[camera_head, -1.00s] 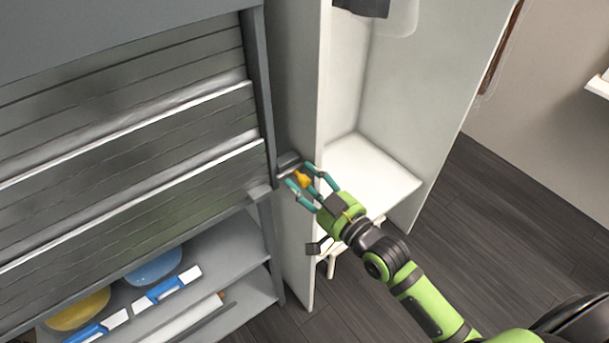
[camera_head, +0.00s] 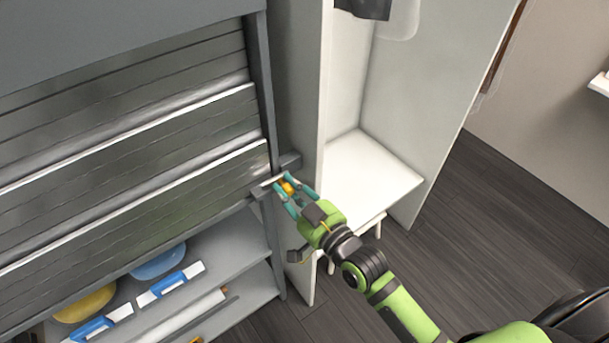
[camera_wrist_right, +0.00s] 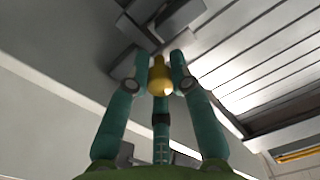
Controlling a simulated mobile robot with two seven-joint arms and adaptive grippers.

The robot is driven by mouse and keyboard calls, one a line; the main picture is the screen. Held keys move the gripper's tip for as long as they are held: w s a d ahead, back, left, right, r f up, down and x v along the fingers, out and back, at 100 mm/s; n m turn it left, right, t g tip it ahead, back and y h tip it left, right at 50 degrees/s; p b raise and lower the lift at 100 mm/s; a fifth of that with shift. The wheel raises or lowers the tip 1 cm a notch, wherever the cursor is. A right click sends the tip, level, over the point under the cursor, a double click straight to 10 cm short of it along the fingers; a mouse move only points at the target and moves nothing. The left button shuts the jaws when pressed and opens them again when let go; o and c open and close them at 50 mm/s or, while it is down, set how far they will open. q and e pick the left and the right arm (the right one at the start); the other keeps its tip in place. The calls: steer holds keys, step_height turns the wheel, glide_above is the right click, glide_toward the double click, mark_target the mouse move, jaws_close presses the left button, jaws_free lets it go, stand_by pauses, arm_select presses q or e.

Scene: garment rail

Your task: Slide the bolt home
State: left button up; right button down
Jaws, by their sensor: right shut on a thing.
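The bolt's yellow knob (camera_head: 288,188) is at the right edge of the grey slatted shutter (camera_head: 140,205). My right gripper (camera_head: 286,189) has its teal fingers on both sides of the knob and is shut on it. In the right wrist view the knob (camera_wrist_right: 160,78) sits between the fingertips. The grey bolt bar (camera_head: 270,182) lies across the shutter's lower right corner, beside the frame post. Its far end is partly hidden by the gripper, so I cannot tell how deep it sits. My left gripper is out of view.
A white open cabinet (camera_head: 365,175) stands right of the shutter, close to my right arm. Below the shutter, a shelf holds a blue bowl (camera_head: 160,262), a yellow bowl (camera_head: 86,303) and blue-white items. Dark floor (camera_head: 480,210) is free at right.

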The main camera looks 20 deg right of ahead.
steer(key=shift+s+a+r, duration=0.1)
steer(key=shift+a+r, duration=0.1)
steer(key=shift+a, duration=0.2)
steer(key=shift+d, duration=0.15)
steer(key=c, duration=1.1)
jaws_free()
steer(key=shift+a, duration=0.25)
steer(key=shift+s+d+f, duration=0.15)
steer(key=shift+s+d, duration=0.05)
steer(key=shift+d, duration=0.1)
steer(key=v, duration=1.1)
steer(key=shift+s+a, duration=0.15)
steer(key=shift+s, duration=0.15)
